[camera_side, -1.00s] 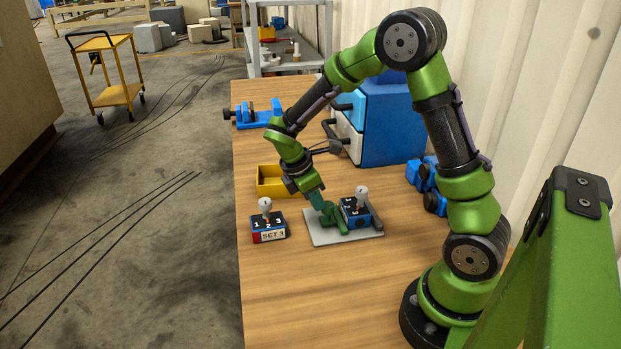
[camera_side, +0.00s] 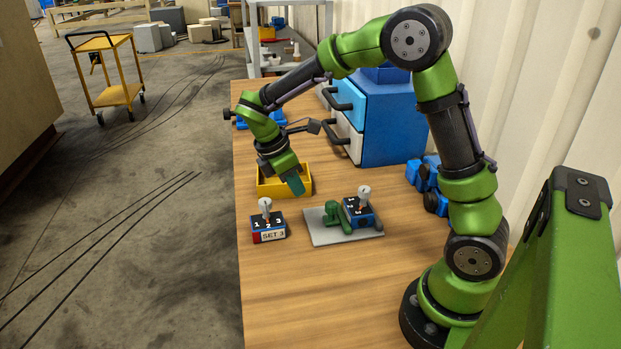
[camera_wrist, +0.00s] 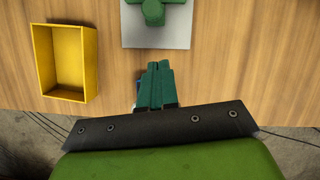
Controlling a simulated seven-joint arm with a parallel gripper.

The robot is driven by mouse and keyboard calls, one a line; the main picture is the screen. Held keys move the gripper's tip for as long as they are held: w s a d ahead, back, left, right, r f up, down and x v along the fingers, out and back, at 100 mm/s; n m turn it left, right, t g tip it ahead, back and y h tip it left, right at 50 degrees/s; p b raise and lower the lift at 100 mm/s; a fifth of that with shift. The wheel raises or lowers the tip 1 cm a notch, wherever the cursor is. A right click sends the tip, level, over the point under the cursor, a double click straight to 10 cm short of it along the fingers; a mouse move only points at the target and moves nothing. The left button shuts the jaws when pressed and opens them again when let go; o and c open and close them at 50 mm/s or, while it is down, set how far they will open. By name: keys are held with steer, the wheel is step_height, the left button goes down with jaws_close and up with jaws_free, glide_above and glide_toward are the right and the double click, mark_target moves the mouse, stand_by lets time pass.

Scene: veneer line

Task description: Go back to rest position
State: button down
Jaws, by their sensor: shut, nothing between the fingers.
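My gripper (camera_side: 294,185) is shut and empty, held above the table in front of the yellow bin (camera_side: 301,181). In the wrist view my gripper (camera_wrist: 158,68) points down with its green fingers together. A grey plate (camera_side: 322,236) lies on the table to the right, apart from my gripper. On it are a green piece (camera_side: 337,220) and a blue block with a grey-topped lever (camera_side: 358,211). A second blue block (camera_side: 268,227), marked 1 2 3 and SET 3, stands left of the plate with its own lever. In the wrist view it is mostly hidden behind my fingers.
The yellow bin also shows in the wrist view (camera_wrist: 88,64) and looks empty. A blue drawer cabinet (camera_side: 393,125) stands at the back, with blue parts (camera_side: 431,187) at its right. The front of the wooden table (camera_side: 310,300) is clear.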

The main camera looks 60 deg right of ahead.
steer(key=s+a+r+m+t+y, duration=0.5)
steer(key=s+a+r+m+t, duration=0.3)
steer(key=s+r+m, duration=0.4)
steer(key=s+m+t, duration=0.1)
steer(key=m, duration=0.2)
steer(key=shift+s+a+t+y, duration=0.2)
steer(key=shift+s+t+y, duration=0.1)
stand_by(1.2)
